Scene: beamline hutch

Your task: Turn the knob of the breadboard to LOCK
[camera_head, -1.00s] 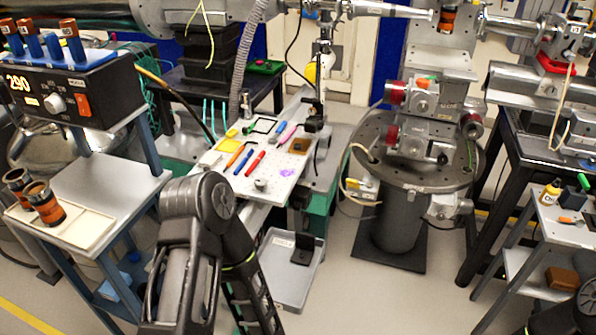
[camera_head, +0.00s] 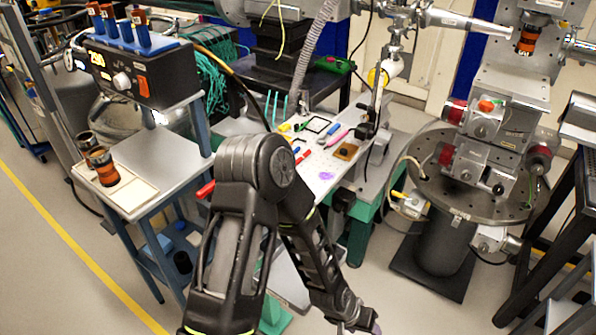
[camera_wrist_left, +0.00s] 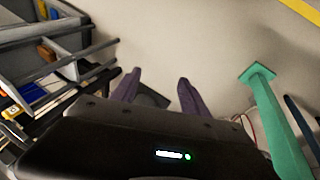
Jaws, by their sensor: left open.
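The breadboard (camera_head: 322,187) is the pale perforated plate in the middle of the head view, with several tools lying on it. Its near left part is hidden behind my left arm, and I cannot see the knob or any LOCK marking. My left arm reaches up and bends down again in front of the board. My left gripper (camera_wrist_left: 159,76) shows in the wrist view with two dark purple fingers apart and nothing between them, over bare floor. In the head view it is at the bottom edge, mostly cut off. My right gripper is not in view.
A side table (camera_head: 168,158) with a tray and two orange-banded cylinders stands left. A round perforated stage (camera_head: 450,205) on a thick pedestal stands right. In the wrist view, grey bins (camera_wrist_left: 35,50) are at left and a teal leg (camera_wrist_left: 275,115) at right.

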